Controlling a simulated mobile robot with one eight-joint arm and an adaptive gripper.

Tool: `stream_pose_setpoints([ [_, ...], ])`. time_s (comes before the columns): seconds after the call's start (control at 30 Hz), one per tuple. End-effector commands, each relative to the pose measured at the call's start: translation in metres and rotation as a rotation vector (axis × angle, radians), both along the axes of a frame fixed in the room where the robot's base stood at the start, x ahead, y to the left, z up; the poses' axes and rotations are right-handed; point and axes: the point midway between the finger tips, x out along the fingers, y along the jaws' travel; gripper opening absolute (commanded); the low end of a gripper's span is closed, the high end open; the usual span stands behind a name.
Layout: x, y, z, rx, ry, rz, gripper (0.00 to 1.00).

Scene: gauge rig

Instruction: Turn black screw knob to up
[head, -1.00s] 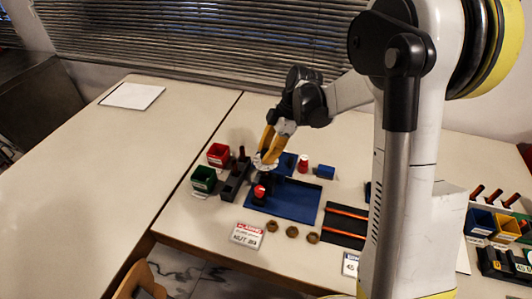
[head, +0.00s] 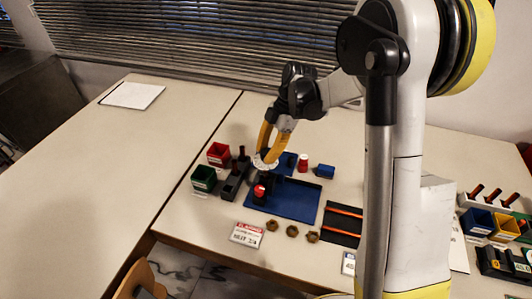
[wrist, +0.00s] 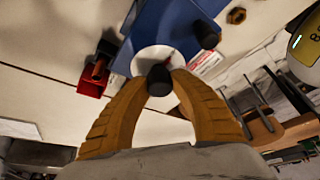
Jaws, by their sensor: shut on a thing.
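The black screw knob (wrist: 160,80) sits in front of a round white gauge dial (wrist: 148,56) in the wrist view. A thin red needle shows on the dial, right of the knob. My gripper (wrist: 160,83) has its two yellow fingers closed on the sides of the knob. In the head view my gripper (head: 265,155) reaches down to the white dial (head: 259,164) at the left part of the blue rig plate (head: 298,208). The fingers hide the knob there, and I cannot read which way it points.
A red-topped black post (head: 259,191) stands just in front of the dial. Red (head: 218,152) and green (head: 203,178) bins stand to the left. Several brown nuts and a warning card (head: 246,234) lie in front. The table's left side is mostly clear.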

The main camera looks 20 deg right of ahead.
Motion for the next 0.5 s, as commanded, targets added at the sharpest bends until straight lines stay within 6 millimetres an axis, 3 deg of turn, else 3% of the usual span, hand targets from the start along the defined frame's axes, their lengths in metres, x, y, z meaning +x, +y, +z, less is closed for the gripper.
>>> stream_pose_setpoints([
  [0.03, -0.0008, 0.0004, -0.0008, 0.0, 0.002, 0.001, 0.0],
  [0.07, -0.0008, 0.0004, -0.0008, 0.0, 0.002, 0.001, 0.33],
  [0.1, -0.0008, 0.0004, -0.0007, 0.0, 0.002, 0.001, 0.45],
  [0.13, -0.0007, 0.0004, -0.0007, 0.0, 0.001, 0.0, 0.5],
  [0.5, 0.0002, -0.0017, 0.0044, 0.0, 0.0, -0.001, 0.5],
])
